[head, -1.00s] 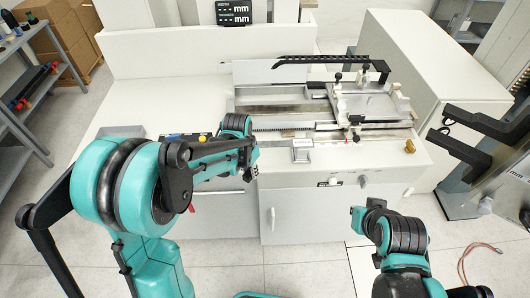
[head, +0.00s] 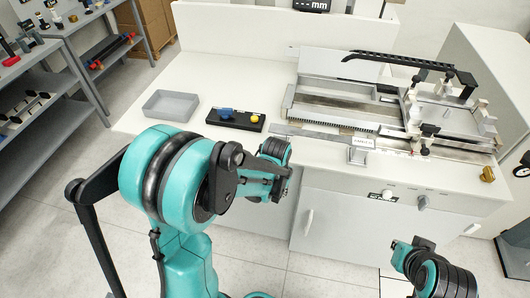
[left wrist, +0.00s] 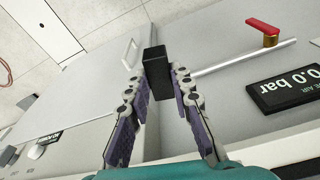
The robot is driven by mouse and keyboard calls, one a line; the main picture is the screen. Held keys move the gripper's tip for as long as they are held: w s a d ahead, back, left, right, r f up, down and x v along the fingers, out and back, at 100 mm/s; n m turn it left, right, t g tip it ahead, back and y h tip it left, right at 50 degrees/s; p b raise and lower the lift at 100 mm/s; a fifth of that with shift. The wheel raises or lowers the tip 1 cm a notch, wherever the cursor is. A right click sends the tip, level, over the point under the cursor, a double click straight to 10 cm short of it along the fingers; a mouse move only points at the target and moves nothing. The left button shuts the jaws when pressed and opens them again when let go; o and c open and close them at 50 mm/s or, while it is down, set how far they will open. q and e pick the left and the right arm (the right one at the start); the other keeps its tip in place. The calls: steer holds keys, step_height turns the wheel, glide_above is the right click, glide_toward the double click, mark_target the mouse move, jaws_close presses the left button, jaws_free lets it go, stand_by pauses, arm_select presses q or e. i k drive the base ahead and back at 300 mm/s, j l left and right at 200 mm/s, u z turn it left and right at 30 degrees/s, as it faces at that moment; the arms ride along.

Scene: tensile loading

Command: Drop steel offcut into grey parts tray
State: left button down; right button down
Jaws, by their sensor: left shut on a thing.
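My left gripper (left wrist: 156,84) is shut on a dark, nearly black rectangular block, the steel offcut (left wrist: 155,62), in the left wrist view. The block is between the fingertips and sticks out past them, clear of the cabinet front. In the head view my left arm's end is in front of the bench edge; fingers and offcut cannot be made out there. The grey parts tray (head: 152,114), shallow and seemingly empty, lies on the bench's left part, left of and beyond my left wrist. My right gripper (head: 398,246) is low at the lower right, its fingers unclear.
A black holder (head: 236,120) with a blue and a yellow piece lies right of the tray. A machine with a slide (head: 340,105) fills the bench's right. A shelf rack (head: 62,75) stands left. The wrist view shows a red-ended lever (left wrist: 262,27) and pressure display (left wrist: 285,90).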

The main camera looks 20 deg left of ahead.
mark_target(171, 105)
steer(key=u, duration=1.45)
